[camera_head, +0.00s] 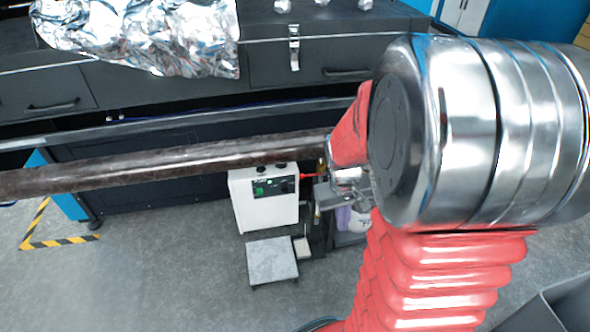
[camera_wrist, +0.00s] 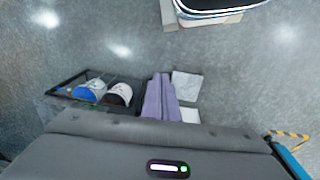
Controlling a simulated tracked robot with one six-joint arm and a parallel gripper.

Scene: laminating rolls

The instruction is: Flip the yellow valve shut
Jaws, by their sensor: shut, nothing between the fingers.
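I cannot clearly make out the yellow valve in either view. A tiny yellowish piece (camera_head: 321,166) shows beside a thin red part, right of the white box unit, in the head view. It is too small to tell what it is or how it is turned. My gripper shows in the wrist view (camera_wrist: 160,97) as two purple fingers lying together, shut and empty, pointing over the floor. In the head view its grey end is partly hidden by my arm, close to the right side of the white box unit.
A long dark roller (camera_head: 170,168) crosses in front of the black machine. The white box unit (camera_head: 265,200) stands below it, with a grey slab (camera_head: 272,260) on the floor. A crate (camera_wrist: 65,82) with blue and dark-topped bottles stands nearby. The floor at lower left is clear.

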